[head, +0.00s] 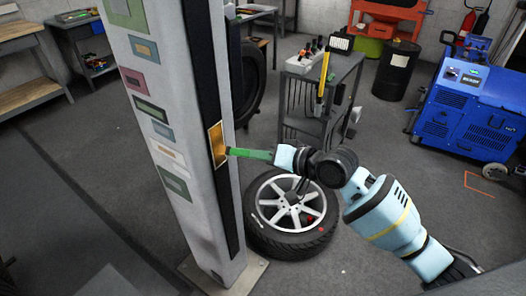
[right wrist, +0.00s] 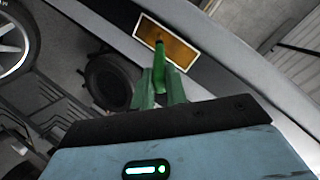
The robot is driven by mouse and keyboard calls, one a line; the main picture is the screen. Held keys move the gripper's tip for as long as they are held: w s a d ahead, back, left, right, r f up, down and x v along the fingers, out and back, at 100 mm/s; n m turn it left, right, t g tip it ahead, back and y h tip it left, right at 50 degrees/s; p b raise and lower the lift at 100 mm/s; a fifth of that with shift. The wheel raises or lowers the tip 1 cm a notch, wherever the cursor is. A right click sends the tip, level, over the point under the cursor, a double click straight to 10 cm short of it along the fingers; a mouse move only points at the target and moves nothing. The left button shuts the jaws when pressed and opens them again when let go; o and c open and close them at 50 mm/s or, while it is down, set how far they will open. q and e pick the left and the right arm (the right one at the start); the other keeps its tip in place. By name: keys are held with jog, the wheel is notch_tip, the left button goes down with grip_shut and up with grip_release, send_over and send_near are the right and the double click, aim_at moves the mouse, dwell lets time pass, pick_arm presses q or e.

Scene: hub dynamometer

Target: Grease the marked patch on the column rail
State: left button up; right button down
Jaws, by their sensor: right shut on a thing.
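The column (head: 180,100) stands upright at left centre in the head view, with a dark rail (head: 229,215) along its right edge. The marked patch (head: 217,144) is an orange-gold rectangle on that rail, and it also shows in the right wrist view (right wrist: 183,55). My right gripper (head: 262,155) is shut on a slim green tool (right wrist: 159,62). The tool points left at the patch, its tip at or very near the patch surface; I cannot tell whether it touches. The tip overlaps the left part of the patch in the wrist view. My left gripper is out of view.
A wheel with a tyre (head: 291,214) lies on the floor beside the column, below my right arm. A grey cart (head: 322,100) with tools stands behind. A blue machine (head: 470,110) is at right. Open floor lies left of the column.

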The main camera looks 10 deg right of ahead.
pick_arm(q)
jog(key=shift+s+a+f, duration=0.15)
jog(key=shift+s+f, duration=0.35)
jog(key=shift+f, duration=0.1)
pick_arm(e)
notch_tip(320, 180, down, 2)
jog(key=shift+f, duration=0.25)
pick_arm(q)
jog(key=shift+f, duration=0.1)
pick_arm(e)
jog(key=shift+f, duration=0.15)
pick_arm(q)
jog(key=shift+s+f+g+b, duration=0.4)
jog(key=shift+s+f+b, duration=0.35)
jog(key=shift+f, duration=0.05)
pick_arm(e)
notch_tip(320, 180, down, 3)
jog(key=shift+f, duration=0.15)
